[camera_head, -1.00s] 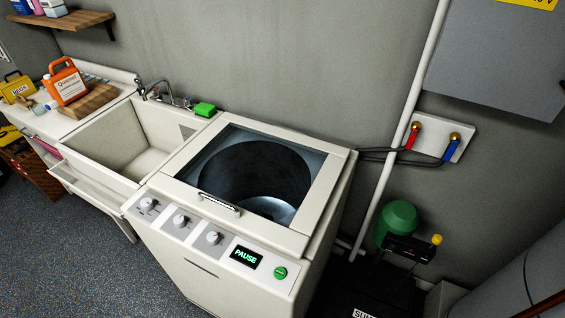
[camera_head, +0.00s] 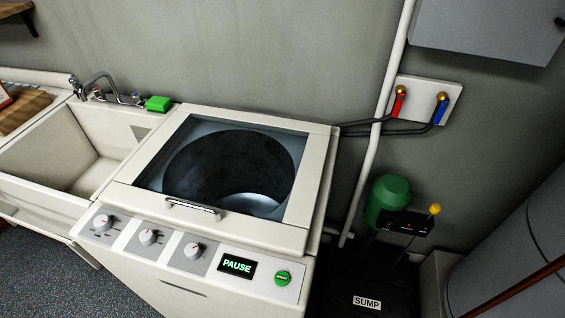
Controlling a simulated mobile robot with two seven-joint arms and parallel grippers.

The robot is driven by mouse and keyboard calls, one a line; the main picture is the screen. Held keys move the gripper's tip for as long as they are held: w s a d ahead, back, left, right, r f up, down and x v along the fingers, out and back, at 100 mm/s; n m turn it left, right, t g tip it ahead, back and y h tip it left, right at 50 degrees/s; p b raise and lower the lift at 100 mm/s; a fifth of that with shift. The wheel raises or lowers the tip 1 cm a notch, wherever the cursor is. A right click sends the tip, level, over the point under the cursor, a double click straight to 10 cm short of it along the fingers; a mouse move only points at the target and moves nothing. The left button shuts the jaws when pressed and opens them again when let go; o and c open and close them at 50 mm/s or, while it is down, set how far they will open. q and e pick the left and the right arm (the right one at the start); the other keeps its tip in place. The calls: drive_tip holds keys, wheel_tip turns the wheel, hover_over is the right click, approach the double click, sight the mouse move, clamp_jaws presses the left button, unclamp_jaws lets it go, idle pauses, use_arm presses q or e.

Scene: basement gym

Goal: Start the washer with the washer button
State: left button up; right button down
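The washer (camera_head: 215,262) is a cream top-loading machine in the middle of the view. Its lid with a glass window (camera_head: 228,165) is down, and the dark drum shows through it. The front panel has several knobs, a display (camera_head: 237,265) that reads PAUSE in green, and a round green washer button (camera_head: 282,278) at the panel's right end. Neither of my grippers is in view.
A utility sink (camera_head: 75,165) stands against the washer's left side, with a green sponge (camera_head: 158,103) on its back edge. To the right are water valves (camera_head: 421,100), a green tank (camera_head: 388,200) and a black SUMP cover (camera_head: 367,285). Speckled floor (camera_head: 110,290) is open at the lower left.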

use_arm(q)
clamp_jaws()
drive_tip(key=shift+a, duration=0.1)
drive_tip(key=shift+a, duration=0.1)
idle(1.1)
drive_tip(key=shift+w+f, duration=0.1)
